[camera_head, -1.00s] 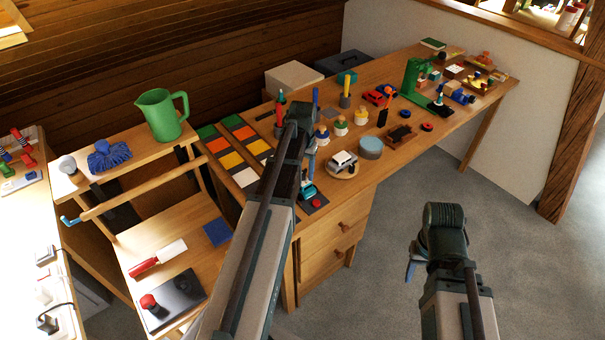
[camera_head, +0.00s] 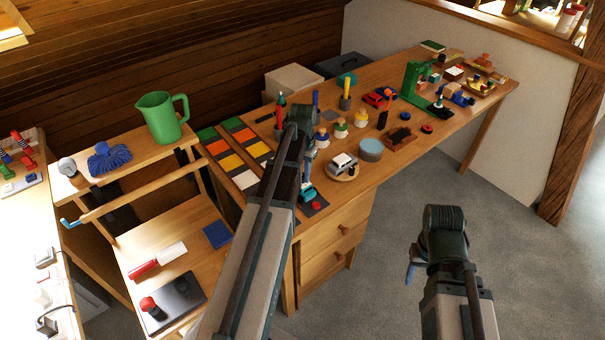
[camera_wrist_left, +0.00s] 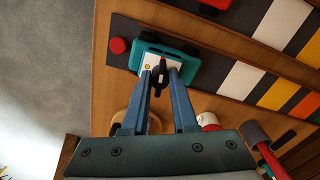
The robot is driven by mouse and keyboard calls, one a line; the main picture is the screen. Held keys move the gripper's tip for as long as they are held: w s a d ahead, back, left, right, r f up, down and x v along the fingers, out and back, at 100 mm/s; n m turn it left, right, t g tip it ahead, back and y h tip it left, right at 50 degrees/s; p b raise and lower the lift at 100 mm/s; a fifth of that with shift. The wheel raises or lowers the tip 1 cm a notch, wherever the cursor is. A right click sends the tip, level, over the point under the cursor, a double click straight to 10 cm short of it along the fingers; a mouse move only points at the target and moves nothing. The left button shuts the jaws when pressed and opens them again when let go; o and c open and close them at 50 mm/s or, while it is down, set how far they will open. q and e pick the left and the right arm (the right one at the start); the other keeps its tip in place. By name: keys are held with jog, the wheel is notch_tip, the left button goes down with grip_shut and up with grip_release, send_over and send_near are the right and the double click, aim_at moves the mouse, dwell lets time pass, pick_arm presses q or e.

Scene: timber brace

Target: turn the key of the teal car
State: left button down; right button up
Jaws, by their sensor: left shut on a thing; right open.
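The teal car (camera_wrist_left: 190,66) sits on a dark board at the desk's front edge in the left wrist view. In the head view a bit of the teal car (camera_head: 307,192) shows beside my left arm. My left gripper (camera_wrist_left: 161,76) is shut on a small black key (camera_wrist_left: 159,67) that stands on the car's white panel. My left gripper (camera_head: 305,168) is mostly hidden by its own arm in the head view. My right gripper (camera_head: 412,272) hangs over the grey floor, away from the desk, and is open and empty.
A red button (camera_wrist_left: 118,45) lies beside the car. A silver toy car (camera_head: 343,164) stands on a round wooden base nearby. Peg figures (camera_head: 340,128) and a blue-topped tin (camera_head: 371,149) are further along the desk. Floor around my right arm is clear.

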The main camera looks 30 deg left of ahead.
pick_arm(q)
jog(key=m, duration=0.4)
jog(key=shift+m, duration=1.8)
jog(key=c, duration=0.7)
grip_release()
jog(key=shift+r, duration=0.1)
notch_tip(320, 180, up, 14)
jog(key=p, duration=1.3)
jog(key=shift+f+p, duration=0.2)
jog(key=shift+p, duration=0.2)
